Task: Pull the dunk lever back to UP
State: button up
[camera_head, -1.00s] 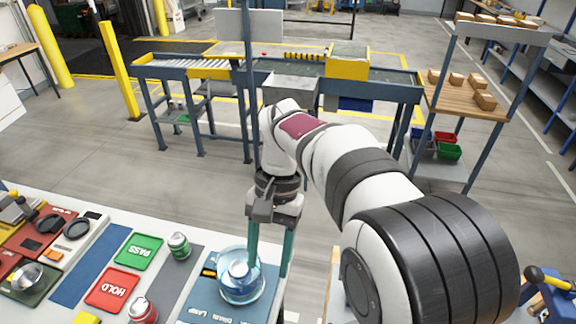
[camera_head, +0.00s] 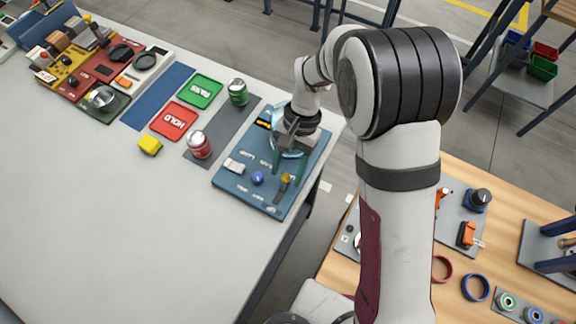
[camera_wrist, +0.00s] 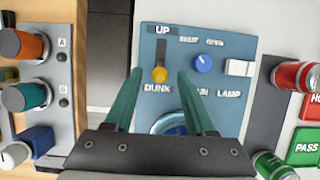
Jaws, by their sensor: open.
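The dunk lever (camera_wrist: 159,74) has a yellow-orange knob and stands in a dark slot on a blue panel (camera_wrist: 225,105). The slot runs between the words UP and DUNK, and the knob sits near the DUNK end. The lever also shows in the head view (camera_head: 287,178), near the panel's right edge. My gripper (camera_wrist: 160,72) is open, its two teal fingers reaching to either side of the knob with visible gaps. In the head view my gripper (camera_head: 289,180) points down over the panel. Whether the fingertips are level with the knob is hard to tell.
The panel also bears a blue knob (camera_wrist: 203,64), a white switch (camera_wrist: 239,68) and a clear bowl (camera_wrist: 170,124), partly hidden by my gripper. A red can (camera_head: 199,145) and a green can (camera_head: 238,92) stand left of the panel. A wooden bench (camera_head: 470,230) lies to the right.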

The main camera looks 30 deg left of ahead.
grip_shut()
